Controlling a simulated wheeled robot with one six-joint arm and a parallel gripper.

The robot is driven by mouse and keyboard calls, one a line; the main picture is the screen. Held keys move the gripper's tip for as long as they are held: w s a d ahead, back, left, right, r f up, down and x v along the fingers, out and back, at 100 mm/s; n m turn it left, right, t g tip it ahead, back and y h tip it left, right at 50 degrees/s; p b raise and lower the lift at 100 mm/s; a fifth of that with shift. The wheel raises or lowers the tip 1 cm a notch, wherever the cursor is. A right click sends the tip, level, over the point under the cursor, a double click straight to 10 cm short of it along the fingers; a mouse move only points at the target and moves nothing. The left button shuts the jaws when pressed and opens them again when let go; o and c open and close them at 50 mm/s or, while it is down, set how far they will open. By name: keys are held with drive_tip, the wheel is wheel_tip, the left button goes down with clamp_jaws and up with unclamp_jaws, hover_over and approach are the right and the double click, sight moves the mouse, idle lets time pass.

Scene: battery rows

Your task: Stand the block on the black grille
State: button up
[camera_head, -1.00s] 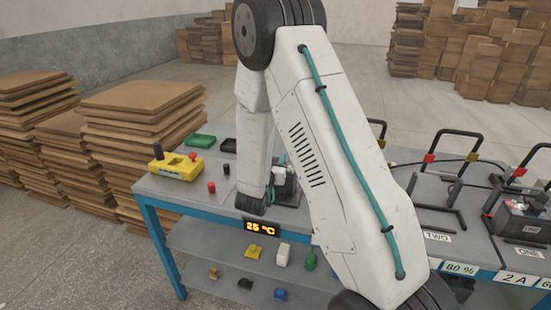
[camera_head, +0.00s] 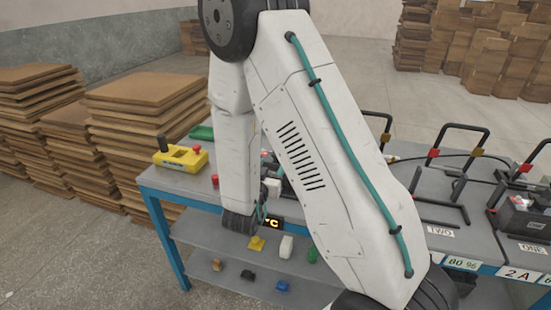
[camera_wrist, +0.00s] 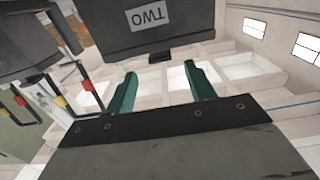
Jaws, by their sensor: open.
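My gripper shows in the wrist view (camera_wrist: 158,95) with its two teal fingers apart and nothing between them. In the head view my arm hides most of it, near the table's front edge above the lower shelf. A white blocky piece (camera_head: 286,246) stands on the lower shelf, right of a yellow piece (camera_head: 257,243); I cannot tell whether it is the task's block. I cannot pick out the black grille; my arm covers part of the tabletop. A dark panel labelled TWO (camera_wrist: 118,28) lies beyond the fingers in the wrist view.
The table (camera_head: 170,182) holds a yellow control box (camera_head: 181,160) and black upright frames at right. The lower shelf (camera_head: 200,240) also bears green (camera_head: 313,254), blue (camera_head: 282,286), black (camera_head: 248,275) and brown (camera_head: 216,264) pieces. Stacked boards (camera_head: 150,125) stand at left.

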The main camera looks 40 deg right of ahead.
drive_tip(key=a+r+n+g+y, duration=0.1)
drive_tip(key=a+r+n+y, duration=0.2)
drive_tip(key=a+r+y, duration=0.3)
drive_tip(key=a+r+n+y, duration=0.2)
drive_tip(key=a+r+y, duration=0.2)
drive_tip(key=a+y, duration=0.4)
drive_tip(key=s+d+r+n+g, duration=0.1)
drive_tip(key=s+r+g, duration=0.1)
drive_tip(key=s, duration=0.7)
drive_tip(key=s+r+n+g, duration=0.2)
drive_tip(key=s+r+g, duration=0.1)
drive_tip(key=s, duration=0.7)
drive_tip(key=s+d+r+n+g, duration=0.1)
drive_tip(key=s+r+n+g, duration=0.1)
drive_tip(key=s, duration=0.8)
drive_tip(key=shift+s+d+r+g, duration=0.15)
drive_tip(key=shift+d+r+g, duration=0.15)
drive_tip(key=shift+g, duration=0.6)
